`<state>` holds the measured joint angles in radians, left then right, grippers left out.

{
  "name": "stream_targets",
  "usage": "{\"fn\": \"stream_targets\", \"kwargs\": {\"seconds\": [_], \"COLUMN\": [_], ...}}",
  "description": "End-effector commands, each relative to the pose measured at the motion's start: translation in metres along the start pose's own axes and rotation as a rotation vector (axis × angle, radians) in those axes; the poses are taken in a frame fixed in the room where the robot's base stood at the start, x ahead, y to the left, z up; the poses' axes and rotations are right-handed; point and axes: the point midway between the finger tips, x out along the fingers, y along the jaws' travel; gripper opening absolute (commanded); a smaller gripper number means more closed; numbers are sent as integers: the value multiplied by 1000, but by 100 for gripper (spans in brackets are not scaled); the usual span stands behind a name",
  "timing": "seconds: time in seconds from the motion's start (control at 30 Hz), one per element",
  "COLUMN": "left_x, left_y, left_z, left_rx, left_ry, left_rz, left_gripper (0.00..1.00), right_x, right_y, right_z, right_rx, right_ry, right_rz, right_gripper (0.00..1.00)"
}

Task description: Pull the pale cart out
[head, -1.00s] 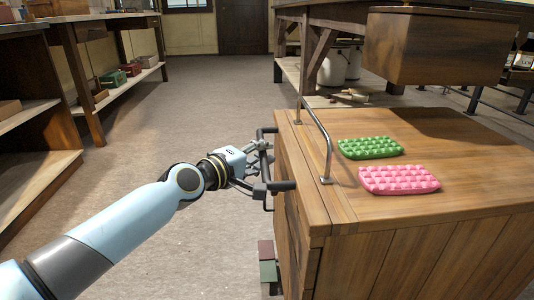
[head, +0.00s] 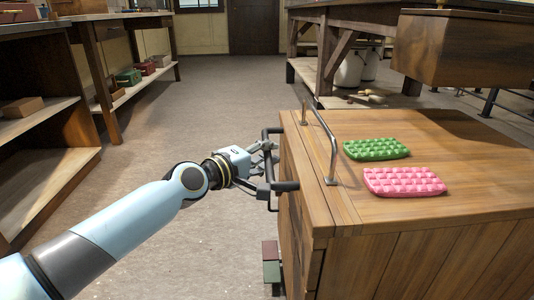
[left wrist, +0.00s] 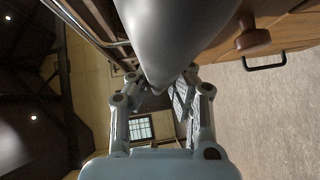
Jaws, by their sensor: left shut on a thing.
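The wooden cart (head: 350,205) stands at the right in the head view. A bent metal rail (head: 325,135) rises from its top, and a dark handle (head: 286,186) sticks out from its left side. My left gripper (head: 264,166) is at that handle, shut on it. In the left wrist view, a large smooth grey bar (left wrist: 183,40) fills the space between the fingers of my left gripper (left wrist: 160,88), hiding the exact contact. My right gripper is not in view.
A green studded tray (head: 377,149) and a pink one (head: 404,181) lie on the cart top. A wooden box (head: 464,50) and a workbench (head: 345,22) are behind it. Shelves (head: 50,180) line the left. The floor (head: 215,105) between is clear.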

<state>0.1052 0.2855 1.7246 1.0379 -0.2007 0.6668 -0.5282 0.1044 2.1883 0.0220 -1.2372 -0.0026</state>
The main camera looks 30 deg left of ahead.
Motion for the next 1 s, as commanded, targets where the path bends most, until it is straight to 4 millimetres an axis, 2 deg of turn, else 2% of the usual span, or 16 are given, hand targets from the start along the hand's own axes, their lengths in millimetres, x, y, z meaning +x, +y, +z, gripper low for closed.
{"fn": "stream_targets", "kwargs": {"seconds": [0.07, 0.1, 0.27, 0.3, 0.6, 1.0], "left_x": [1, 1, 0, 0, -5, -67], "left_y": [4, 4, 3, 2, 0, 0], "left_z": [-1, -1, -1, -1, 0, -1], "left_rx": [4, 4, 3, 3, 2, 4], "left_ry": [3, 3, 2, 2, 1, 1], "left_rz": [8, 8, 5, 5, 0, 1], "left_gripper": [0, 18, 39, 40, 40, 40], "right_x": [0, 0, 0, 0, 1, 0], "right_y": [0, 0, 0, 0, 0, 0], "right_z": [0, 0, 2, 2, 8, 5], "right_rx": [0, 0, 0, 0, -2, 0], "right_ry": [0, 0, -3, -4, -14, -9], "right_rz": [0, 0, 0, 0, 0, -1], "right_gripper": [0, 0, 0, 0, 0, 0]}}
